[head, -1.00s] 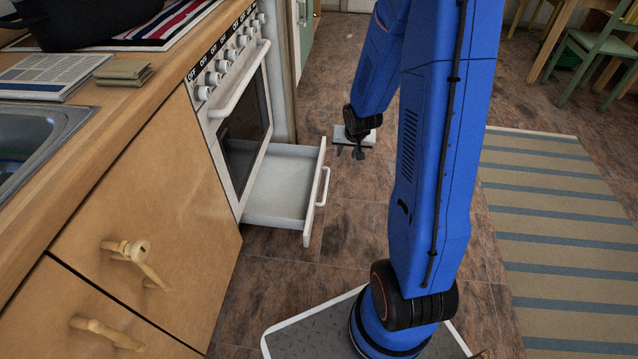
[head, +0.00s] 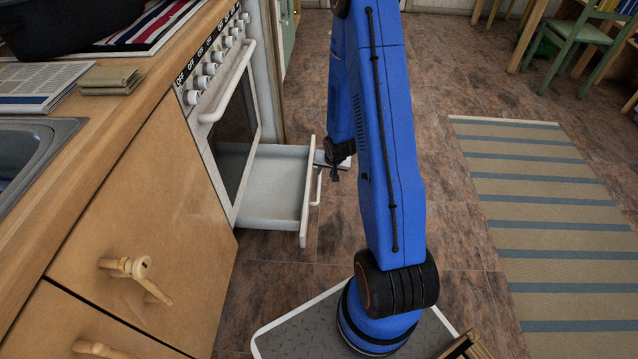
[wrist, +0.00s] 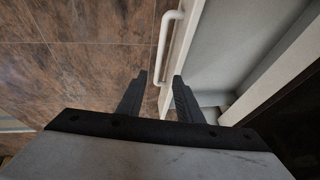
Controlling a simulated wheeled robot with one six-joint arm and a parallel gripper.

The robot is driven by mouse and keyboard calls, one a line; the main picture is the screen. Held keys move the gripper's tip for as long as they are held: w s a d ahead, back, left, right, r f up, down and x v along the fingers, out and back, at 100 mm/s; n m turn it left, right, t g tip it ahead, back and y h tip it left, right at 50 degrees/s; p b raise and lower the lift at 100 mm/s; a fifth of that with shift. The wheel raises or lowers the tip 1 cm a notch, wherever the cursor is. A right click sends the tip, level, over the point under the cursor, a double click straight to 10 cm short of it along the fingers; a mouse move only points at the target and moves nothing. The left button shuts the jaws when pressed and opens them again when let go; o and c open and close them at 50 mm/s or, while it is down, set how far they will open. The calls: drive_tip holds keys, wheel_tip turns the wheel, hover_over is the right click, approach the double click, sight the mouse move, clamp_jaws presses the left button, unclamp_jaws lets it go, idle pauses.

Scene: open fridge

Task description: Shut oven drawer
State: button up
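The white oven drawer (head: 273,190) is pulled out below the white oven (head: 232,135). It is empty in the part I see. Its white handle (head: 317,186) is on the outer front panel, and the handle also shows in the wrist view (wrist: 165,45). My gripper (head: 331,170) is at the drawer front, near its far end, partly hidden by my blue arm. In the wrist view my gripper (wrist: 159,78) has its two dark fingers apart with nothing held. The front panel's edge and handle appear between the fingertips; I cannot tell whether they touch.
A wooden cabinet (head: 150,225) with knob handles stands left of the drawer. A striped rug (head: 550,215) lies at the right, and a green chair (head: 575,45) stands at the back right.

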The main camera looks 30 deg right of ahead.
sight(319, 184)
drive_tip(key=x, duration=1.5)
drive_tip(key=shift+f, duration=0.15)
drive_tip(key=shift+c, duration=0.4)
clamp_jaws()
